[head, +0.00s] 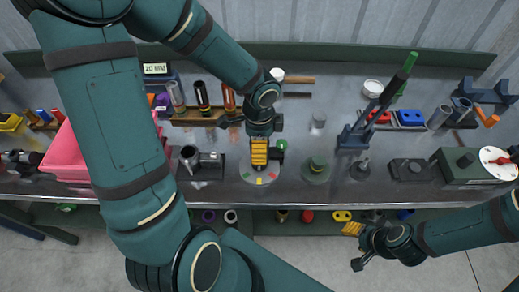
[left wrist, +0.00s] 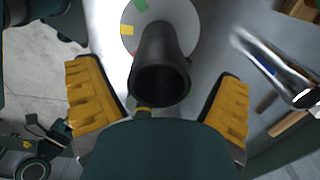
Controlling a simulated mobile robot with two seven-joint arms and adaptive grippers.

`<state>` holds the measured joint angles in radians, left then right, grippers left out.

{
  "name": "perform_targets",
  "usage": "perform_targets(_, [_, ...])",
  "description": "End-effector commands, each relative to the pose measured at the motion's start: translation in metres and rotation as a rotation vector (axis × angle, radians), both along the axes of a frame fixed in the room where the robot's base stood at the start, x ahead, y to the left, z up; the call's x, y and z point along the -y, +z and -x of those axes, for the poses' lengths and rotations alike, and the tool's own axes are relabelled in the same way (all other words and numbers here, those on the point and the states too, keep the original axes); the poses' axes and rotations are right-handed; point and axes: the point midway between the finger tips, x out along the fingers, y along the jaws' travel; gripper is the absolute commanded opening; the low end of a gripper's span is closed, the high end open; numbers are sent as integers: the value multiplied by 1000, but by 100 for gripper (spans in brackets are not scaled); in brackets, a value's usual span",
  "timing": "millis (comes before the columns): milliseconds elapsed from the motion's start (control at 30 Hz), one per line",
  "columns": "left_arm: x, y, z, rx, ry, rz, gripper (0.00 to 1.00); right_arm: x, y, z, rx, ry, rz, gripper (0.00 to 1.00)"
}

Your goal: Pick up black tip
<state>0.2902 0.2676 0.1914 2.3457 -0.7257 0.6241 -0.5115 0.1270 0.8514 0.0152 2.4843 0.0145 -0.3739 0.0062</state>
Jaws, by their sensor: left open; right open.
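The black tip (left wrist: 160,75), a dark hollow tube, stands on a round pale disc (left wrist: 128,45) with coloured marks. In the left wrist view it lies between the two yellow fingers of my left gripper (left wrist: 160,105), which are open with a gap on each side. In the head view my left gripper (head: 262,153) points down over the same disc (head: 248,178) near the bench's front edge, and it hides the tip. My right gripper (head: 354,243) is open and empty, in front of the bench at lower right.
A pink bin (head: 65,155) stands at left. A grey pipe fitting (head: 200,160) is left of the disc, and a green round base (head: 316,168) is to its right. A box with a dial (head: 470,165) sits at far right. A shelf with small parts runs below the bench.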

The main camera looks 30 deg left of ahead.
Motion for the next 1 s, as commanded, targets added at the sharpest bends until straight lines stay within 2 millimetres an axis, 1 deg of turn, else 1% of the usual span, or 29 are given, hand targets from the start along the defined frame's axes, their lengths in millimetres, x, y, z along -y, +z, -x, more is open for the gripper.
perform_targets(33, [0,-6,0,-2,0,1,92,0,-3,1,-2,2,0,47])
perform_targets(100, [0,-9,0,-1,0,0,92,0,-4,1,-2,2,0,47])
perform_targets(333, [0,-10,0,0,1,0,92,0,-3,1,-3,2,-1,47])
perform_targets(367, [0,-9,0,0,1,0,87,0,-3,1,-3,2,-1,47])
perform_targets(400, [0,-9,0,0,1,0,73,0,-3,1,-3,2,-1,47])
perform_targets(467, [0,-9,0,0,1,0,52,0,-3,1,-3,2,-1,47])
perform_targets(500, [0,-9,0,0,1,0,38,0,-3,1,-2,2,-1,47])
perform_targets(567, [0,-9,0,0,1,0,17,0,-3,1,-2,2,-1,47])
perform_targets(600, [0,-9,0,0,1,0,13,0,-3,1,-2,2,-1,47])
perform_targets(867, [0,-9,0,1,0,0,13,0,-3,1,-2,2,-1,47])
perform_targets(967, [0,-3,-1,3,1,-1,13,0,0,1,-1,2,-1,47])
perform_targets(1000, [0,2,-1,4,1,0,13,0,1,0,-1,0,0,47])
